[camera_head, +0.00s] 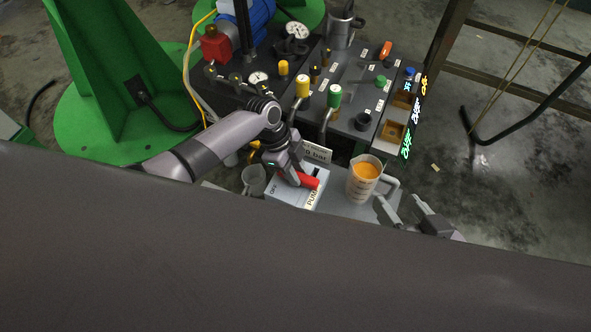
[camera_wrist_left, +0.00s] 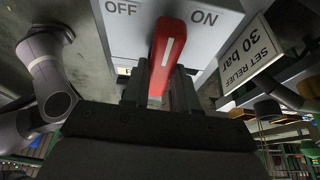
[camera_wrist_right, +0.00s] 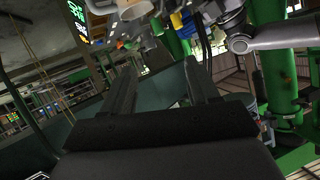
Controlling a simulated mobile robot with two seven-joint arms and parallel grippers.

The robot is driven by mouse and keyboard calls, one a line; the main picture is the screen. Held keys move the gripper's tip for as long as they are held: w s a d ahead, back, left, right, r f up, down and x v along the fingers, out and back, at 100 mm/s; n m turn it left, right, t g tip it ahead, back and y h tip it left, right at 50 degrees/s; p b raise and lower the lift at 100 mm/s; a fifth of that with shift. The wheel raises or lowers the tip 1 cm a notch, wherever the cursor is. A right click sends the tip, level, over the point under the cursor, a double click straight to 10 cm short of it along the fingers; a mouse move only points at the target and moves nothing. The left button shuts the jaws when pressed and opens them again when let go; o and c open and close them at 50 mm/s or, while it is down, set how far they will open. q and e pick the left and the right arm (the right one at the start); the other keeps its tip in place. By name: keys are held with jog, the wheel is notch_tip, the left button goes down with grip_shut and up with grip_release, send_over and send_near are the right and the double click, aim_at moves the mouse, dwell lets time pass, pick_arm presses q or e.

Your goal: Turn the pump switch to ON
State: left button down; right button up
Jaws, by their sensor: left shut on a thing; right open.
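The pump switch is a red lever (camera_head: 309,181) on a pale box (camera_head: 287,193) labelled PUMP and OFF. In the left wrist view the red lever (camera_wrist_left: 167,48) has a white line and stands between the OFF and ON labels on the box face (camera_wrist_left: 140,28), its upper end nearer ON. My left gripper (camera_head: 298,176) is shut on the lever; its fingers (camera_wrist_left: 158,90) lie on either side of it. My right gripper (camera_head: 402,206) is open and empty, right of the box and near a jug. The right wrist view shows its spread fingers (camera_wrist_right: 160,85) with nothing between them.
A jug of orange liquid (camera_head: 362,181) stands right of the switch box. A clear cup (camera_head: 254,180) stands left of it. A "SET RELIEF 30 bar" sign (camera_wrist_left: 258,55) is close beside the box. A dark panel with yellow and green knobs (camera_head: 345,122) lies behind.

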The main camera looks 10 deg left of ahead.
pick_arm(q)
jog(key=c, duration=0.9)
grip_release()
pick_arm(e)
jog(key=shift+r, duration=0.1)
pick_arm(q)
jog(key=shift+a+r+p, duration=0.15)
jog(key=shift+r+p, duration=0.15)
jog(key=shift+r, duration=0.1)
jog(key=p+v, duration=0.2)
jog(key=v, duration=0.4)
jog(key=shift+a+r+p, duration=0.1)
jog(key=shift+r+p, duration=0.05)
jog(key=shift+p, duration=0.15)
pick_arm(e)
jog(key=shift+s+d+r+n+h, duration=0.2)
jog(key=shift+d+h, duration=0.15)
jog(key=shift+d, duration=0.3)
jog(key=shift+s+d+r+n+h, duration=0.1)
jog(key=shift+s+d+r+h, duration=0.1)
jog(key=shift+d+h, duration=0.3)
jog(key=shift+d, duration=0.1)
